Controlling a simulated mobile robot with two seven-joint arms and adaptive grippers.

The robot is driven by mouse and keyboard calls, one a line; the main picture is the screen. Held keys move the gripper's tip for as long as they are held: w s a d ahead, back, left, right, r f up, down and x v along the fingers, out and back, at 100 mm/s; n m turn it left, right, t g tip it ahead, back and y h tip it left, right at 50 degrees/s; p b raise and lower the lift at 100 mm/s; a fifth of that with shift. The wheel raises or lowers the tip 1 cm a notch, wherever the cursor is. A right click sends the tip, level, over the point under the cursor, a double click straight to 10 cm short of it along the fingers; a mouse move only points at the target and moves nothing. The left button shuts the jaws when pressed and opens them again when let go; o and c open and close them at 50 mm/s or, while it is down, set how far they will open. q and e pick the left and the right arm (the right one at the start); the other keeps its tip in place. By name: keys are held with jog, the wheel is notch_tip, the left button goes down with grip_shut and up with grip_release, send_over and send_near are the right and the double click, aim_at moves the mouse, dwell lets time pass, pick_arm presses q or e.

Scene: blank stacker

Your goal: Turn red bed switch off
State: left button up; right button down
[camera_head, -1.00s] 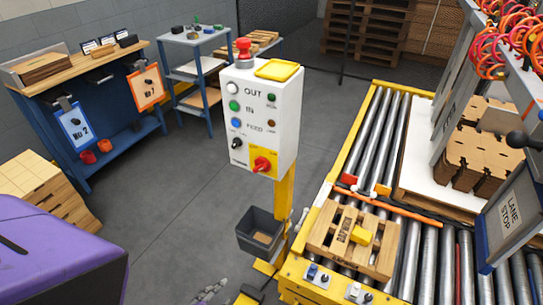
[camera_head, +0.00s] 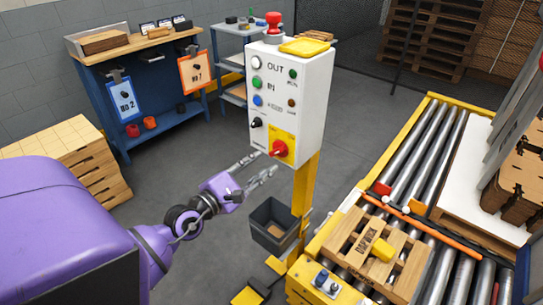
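The red rotary switch (camera_head: 279,149) sits on a yellow plate low on the front of the white control box (camera_head: 310,90). Its knob looks tilted; I cannot read its labels. My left gripper (camera_head: 265,163) reaches in from the left, just below and left of the switch. Its two thin fingers are spread apart with nothing between them. The fingertips look close to the box's lower edge, but I cannot tell whether they touch it. My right gripper is not in view.
A red mushroom button (camera_head: 273,24) and a yellow pad (camera_head: 304,46) top the box. A black bin (camera_head: 271,226) hangs on the yellow post below. A roller conveyor (camera_head: 445,160) with a small wooden pallet (camera_head: 350,258) is at right. A blue bench (camera_head: 170,140) stands behind.

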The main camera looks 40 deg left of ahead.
aim_at(275, 153)
pick_arm(q)
jog(key=w, duration=0.5)
jog(key=shift+w+d+p, duration=0.3)
jog(key=shift+w, duration=0.05)
grip_shut()
